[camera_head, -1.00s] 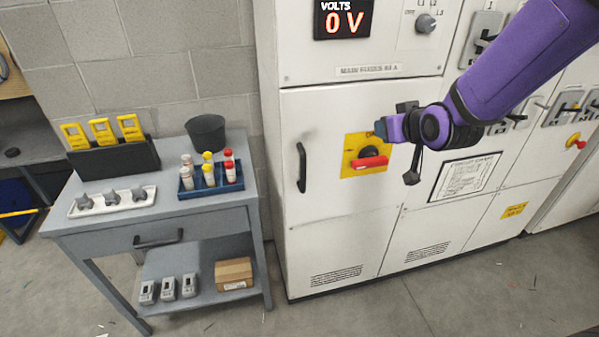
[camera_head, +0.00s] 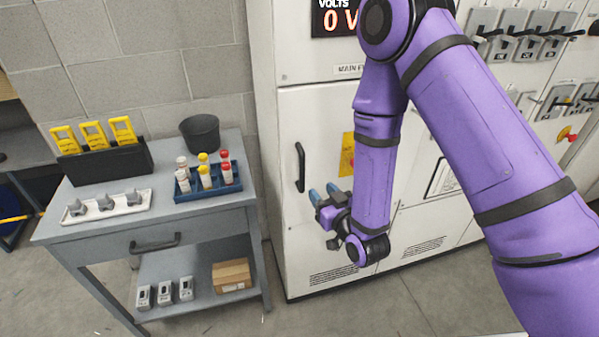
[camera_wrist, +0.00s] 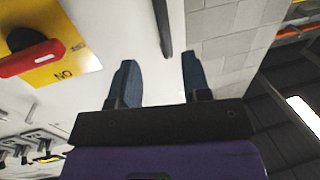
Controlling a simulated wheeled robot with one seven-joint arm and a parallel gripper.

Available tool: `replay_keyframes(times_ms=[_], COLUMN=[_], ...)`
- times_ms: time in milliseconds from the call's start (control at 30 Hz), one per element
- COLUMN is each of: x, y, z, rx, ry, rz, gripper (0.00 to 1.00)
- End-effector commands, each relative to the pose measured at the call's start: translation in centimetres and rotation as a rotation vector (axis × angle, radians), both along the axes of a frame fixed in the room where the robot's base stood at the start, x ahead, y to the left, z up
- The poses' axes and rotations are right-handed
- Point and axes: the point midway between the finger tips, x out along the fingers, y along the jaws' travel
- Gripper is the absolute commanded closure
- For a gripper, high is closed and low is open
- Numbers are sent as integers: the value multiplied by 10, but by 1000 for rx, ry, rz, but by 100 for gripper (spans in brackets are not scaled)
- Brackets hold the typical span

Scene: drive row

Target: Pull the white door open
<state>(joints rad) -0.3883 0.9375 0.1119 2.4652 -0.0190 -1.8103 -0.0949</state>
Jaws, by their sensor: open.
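The white door (camera_head: 310,232) is the lower left panel of the white cabinet, and it looks closed. Its black vertical handle (camera_head: 300,167) is near its left edge; in the wrist view the handle (camera_wrist: 162,25) shows at the top, ahead of the space between my fingers. My gripper (camera_head: 325,193) is open and empty, to the right of the handle and slightly lower, apart from it. Its two blue-grey fingers (camera_wrist: 158,82) show spread in the wrist view. The red rotary switch (camera_wrist: 30,58) on its yellow plate (camera_wrist: 75,65) is in the wrist view; my arm mostly hides it in the head view.
A grey workbench (camera_head: 215,208) stands left of the cabinet, bearing a black bin (camera_head: 200,133), a blue rack (camera_head: 210,188), yellow devices (camera_head: 93,135) and a white tray (camera_head: 107,205). Concrete floor (camera_head: 350,312) in front of the cabinet is free.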

Motion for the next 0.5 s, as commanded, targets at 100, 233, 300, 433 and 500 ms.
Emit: replay_keyframes(times_ms=[100,233,300,433,500], x=[-3,4,11,31,43], y=[2,5,9,19,25], z=[-5,-5,-4,-4,-4], rx=[8,11,11,12,11], ry=[-12,-18,-18,-19,-18], rz=[3,2,2,2,2], gripper=[56,56,56,56,56])
